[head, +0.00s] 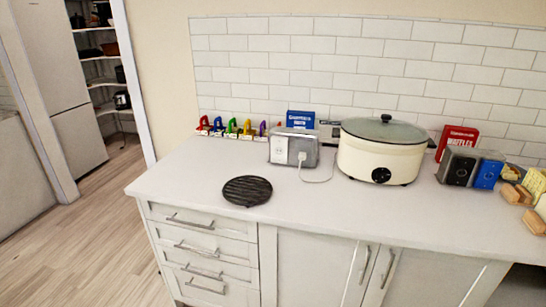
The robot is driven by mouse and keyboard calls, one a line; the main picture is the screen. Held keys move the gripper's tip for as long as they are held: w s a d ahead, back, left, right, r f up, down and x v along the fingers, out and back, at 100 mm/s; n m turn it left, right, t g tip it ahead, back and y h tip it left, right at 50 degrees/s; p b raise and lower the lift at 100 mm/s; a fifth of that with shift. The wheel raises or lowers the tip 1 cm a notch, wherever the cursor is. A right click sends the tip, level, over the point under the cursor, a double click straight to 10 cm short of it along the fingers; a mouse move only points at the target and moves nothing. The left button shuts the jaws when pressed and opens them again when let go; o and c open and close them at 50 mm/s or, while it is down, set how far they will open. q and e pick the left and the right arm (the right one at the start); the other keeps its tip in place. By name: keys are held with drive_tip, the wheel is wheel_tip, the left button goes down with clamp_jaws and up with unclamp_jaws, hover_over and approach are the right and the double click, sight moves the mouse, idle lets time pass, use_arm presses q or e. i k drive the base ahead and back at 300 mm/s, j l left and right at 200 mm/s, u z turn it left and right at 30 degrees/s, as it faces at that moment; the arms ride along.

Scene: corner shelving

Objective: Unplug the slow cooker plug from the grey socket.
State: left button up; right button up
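The slow cooker (376,158) is cream-coloured with a dark glass lid and a black front knob. It stands on the white counter against the tiled wall. Left of it is the grey socket (281,150), a box-like unit standing on the counter. The small white slow cooker plug (302,157) sits at the right part of the socket's front face and appears plugged in. A thin pale cord (318,181) hangs from the plug and loops over the counter towards the slow cooker. Neither of my grippers is in view.
A round black trivet (247,190) lies on the counter (190,178) near its front edge. Coloured-handled items (232,127) stand along the wall at left. A blue box (300,119) is behind the socket. A red box (456,142) and a toaster (459,166) stand at right.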

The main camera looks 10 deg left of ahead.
sight(302, 156)
drive_tip(key=i+j+z, duration=0.25)
drive_tip(key=j+z, duration=0.2)
drive_tip(key=j, duration=1.05)
drive_tip(key=j+z, duration=0.5)
drive_tip(key=j, duration=1)
